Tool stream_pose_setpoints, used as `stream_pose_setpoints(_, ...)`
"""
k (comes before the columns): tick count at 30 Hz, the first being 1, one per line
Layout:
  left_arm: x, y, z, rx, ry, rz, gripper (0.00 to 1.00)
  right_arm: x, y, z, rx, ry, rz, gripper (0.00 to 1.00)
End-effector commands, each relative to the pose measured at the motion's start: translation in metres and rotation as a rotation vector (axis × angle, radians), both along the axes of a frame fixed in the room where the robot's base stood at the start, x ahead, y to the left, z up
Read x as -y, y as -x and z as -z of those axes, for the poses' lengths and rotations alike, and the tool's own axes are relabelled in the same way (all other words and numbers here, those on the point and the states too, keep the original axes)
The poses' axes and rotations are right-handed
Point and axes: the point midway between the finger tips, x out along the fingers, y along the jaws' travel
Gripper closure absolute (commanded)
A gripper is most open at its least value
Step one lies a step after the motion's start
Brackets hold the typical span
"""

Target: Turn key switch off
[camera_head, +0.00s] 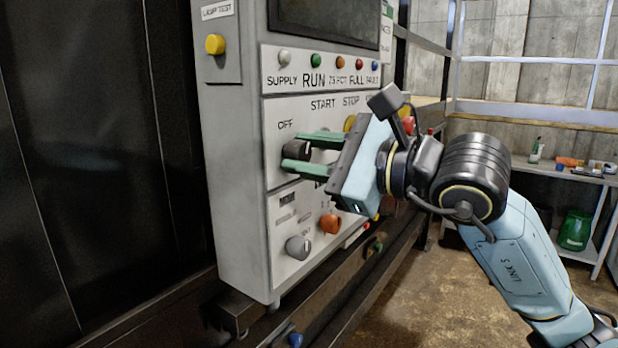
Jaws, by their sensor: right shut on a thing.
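The key switch is a dark round knob (295,152) on the front of the grey control panel (292,185), just below the "OFF" label. My right gripper (294,152) reaches in from the right, and its two green fingers are at the knob, one above and one below. It is shut on the knob. The fingers hide part of the knob, so I cannot tell which way it is turned. My left gripper is not in view.
Colored indicator lights sit above, with an orange knob (329,223) and a grey knob (299,247) below. A yellow button (215,44) is on the panel's left side. A shelf with small items (570,170) and a green bin (575,230) stand at the right.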

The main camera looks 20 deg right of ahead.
Motion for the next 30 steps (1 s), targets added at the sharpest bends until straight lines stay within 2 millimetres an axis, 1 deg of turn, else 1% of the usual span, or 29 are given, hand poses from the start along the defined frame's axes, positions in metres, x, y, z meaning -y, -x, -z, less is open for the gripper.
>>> stream_pose_setpoints(1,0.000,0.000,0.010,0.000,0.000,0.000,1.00,0.000,0.000,0.003,0.027,0.032,0.001,0.92)
stream_pose_setpoints(3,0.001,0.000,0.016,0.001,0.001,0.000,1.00,0.000,0.000,0.003,0.063,0.078,0.000,0.92)
stream_pose_setpoints(6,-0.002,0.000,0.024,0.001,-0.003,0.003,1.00,0.000,0.000,0.002,0.108,0.135,0.001,0.92)
stream_pose_setpoints(8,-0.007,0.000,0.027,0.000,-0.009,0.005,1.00,0.000,0.000,0.002,0.132,0.166,0.001,0.92)
stream_pose_setpoints(12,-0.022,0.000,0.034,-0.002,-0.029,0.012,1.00,0.000,0.000,0.001,0.175,0.224,0.000,0.92)
stream_pose_setpoints(15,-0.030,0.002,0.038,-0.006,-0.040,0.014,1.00,0.000,0.000,0.001,0.198,0.254,0.000,0.92)
stream_pose_setpoints(18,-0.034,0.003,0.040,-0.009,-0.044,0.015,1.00,0.000,0.000,0.001,0.214,0.276,0.000,0.92)
stream_pose_setpoints(30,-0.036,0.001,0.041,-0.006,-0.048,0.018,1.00,0.000,0.000,-0.001,0.232,0.298,0.000,0.92)
